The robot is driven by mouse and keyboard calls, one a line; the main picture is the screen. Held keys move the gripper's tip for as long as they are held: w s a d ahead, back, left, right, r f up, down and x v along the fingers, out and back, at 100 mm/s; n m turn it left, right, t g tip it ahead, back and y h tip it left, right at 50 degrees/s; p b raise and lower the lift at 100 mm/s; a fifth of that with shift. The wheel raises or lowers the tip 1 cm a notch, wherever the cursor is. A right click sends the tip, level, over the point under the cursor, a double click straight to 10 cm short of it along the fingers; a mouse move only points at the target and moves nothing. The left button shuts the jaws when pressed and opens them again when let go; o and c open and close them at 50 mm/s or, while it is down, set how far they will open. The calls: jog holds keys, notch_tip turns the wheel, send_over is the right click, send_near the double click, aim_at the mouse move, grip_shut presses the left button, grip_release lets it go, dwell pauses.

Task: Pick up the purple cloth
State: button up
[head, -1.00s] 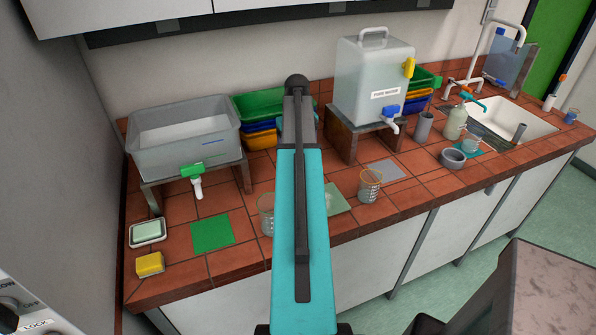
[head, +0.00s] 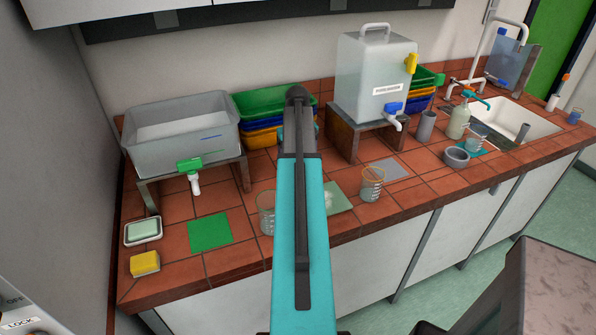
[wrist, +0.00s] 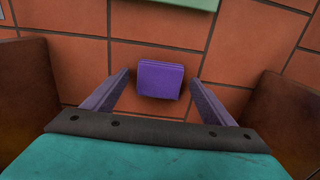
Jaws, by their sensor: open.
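The purple cloth (wrist: 160,80) looks like a small folded block in the wrist view. It lies on the orange-brown tiles, just beyond the fingertips and centred between them. My gripper (wrist: 160,75) is open, with one purple finger to the left of the cloth and one to the right. Neither finger appears to touch it. In the head view my arm hides the cloth and the gripper fingers.
A pale green mat (head: 336,200) lies near a glass beaker (head: 372,184). Another beaker (head: 266,213) stands left of my arm. A green mat (head: 210,232) and yellow sponge (head: 145,264) lie farther left. Coloured trays (head: 258,107) are stacked behind.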

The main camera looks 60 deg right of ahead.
dwell(0.5)
jog(key=c, duration=1.1)
jog(key=shift+r, duration=0.1)
jog(key=shift+r+b, duration=0.7)
jog(key=shift+r, duration=0.85)
jog(key=s+a+b, duration=0.1)
jog(key=s+a, duration=0.1)
jog(key=s, duration=0.3)
jog(key=s+a+r+b, duration=0.1)
jog(key=s+a, duration=0.1)
jog(key=s, duration=0.3)
jog(key=s+a+b, duration=0.1)
jog(key=s, duration=0.4)
jog(key=shift+a+r+b, duration=0.3)
jog(key=shift+a+r, duration=0.05)
jog(key=shift+a, duration=0.05)
